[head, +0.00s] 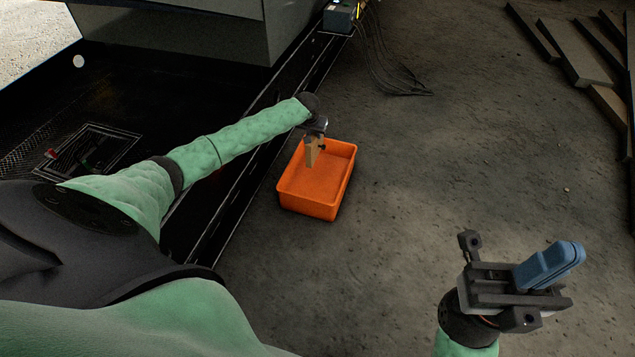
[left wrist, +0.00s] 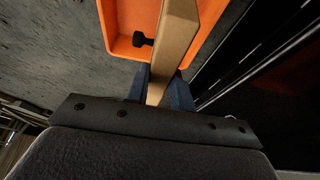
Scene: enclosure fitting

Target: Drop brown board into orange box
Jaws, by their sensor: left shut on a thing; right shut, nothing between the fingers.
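The orange box (head: 318,208) stands on the floor, open at the top, beside the dark enclosure's edge. My left gripper (head: 316,135) is above the far part of the box and shut on the brown board (head: 311,153), which hangs down over the box opening. In the left wrist view the brown board (left wrist: 176,40) runs up from between the blue fingers of the left gripper (left wrist: 160,92), with the orange box (left wrist: 111,20) behind it. A small black knob (left wrist: 143,40) shows beside the board. My right gripper (head: 548,266) is shut and empty, over the floor at the lower right.
The dark enclosure (head: 110,90) with its raised rail lies left of the box. Loose dark cables (head: 385,70) lie on the floor behind it. Wooden planks (head: 575,50) lie at the far right. The floor between box and right gripper is clear.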

